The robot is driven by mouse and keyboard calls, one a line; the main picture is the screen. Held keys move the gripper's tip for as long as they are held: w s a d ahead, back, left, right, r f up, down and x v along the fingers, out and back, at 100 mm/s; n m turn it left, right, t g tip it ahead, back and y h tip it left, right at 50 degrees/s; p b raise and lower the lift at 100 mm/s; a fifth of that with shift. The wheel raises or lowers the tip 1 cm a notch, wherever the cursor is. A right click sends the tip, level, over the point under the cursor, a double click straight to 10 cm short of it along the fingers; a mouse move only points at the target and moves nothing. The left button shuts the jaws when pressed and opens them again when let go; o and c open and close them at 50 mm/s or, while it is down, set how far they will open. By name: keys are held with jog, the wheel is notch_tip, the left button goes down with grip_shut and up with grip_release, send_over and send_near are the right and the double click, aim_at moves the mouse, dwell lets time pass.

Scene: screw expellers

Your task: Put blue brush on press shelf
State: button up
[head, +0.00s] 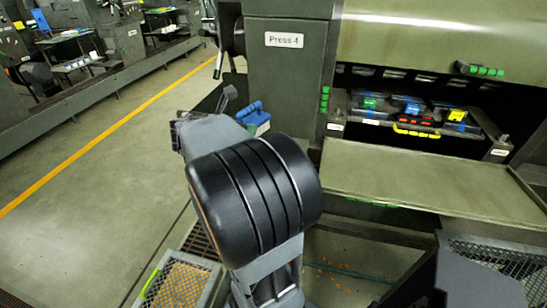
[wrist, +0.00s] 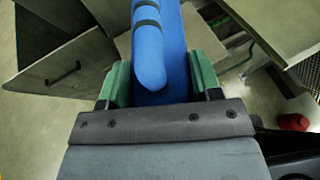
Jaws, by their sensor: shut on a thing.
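My gripper (wrist: 160,84) is shut on the blue brush (wrist: 150,45), whose blue handle with dark bands runs between the green finger pads. In the head view the blue brush (head: 251,110) shows just past my wrist, in front of the Press 4 column and held in the air. The fingertips are mostly hidden there by my arm. The press shelf (head: 420,178) is a flat olive plate jutting from Press 4, to the right of the brush and apart from it. The bare top of the shelf looks clear.
Press 4 (head: 285,70) rises behind the brush, with a lever at its left. Its opening holds several coloured parts (head: 408,118). A mesh-floored crate (head: 180,282) stands low at front left. Open floor (head: 115,190) lies left, with a yellow line.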

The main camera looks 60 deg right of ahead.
aim_at(267, 128)
jog(key=s+d+m+g+y+b, duration=0.1)
jog(key=s+d+m+g+b, duration=0.15)
jog(key=s+m+g, duration=0.45)
jog(key=w+d+f, duration=0.1)
jog(key=d, duration=0.1)
jog(key=w+d+f+n+t+p, duration=0.1)
jog(key=d, duration=0.1)
jog(key=w+d+f+n+t, duration=0.1)
jog(key=d+f, duration=0.1)
jog(key=shift+w+y+p, duration=0.3)
jog(key=shift+p, duration=0.05)
jog(key=w+d+f, duration=0.2)
jog(key=f, duration=0.1)
jog(key=w+d+f, duration=0.1)
jog(key=f, duration=0.1)
jog(key=shift+w+f, duration=0.15)
jog(key=shift+w+d+f, duration=0.15)
jog(key=shift+d+f, duration=0.05)
jog(key=shift+f, duration=1.7)
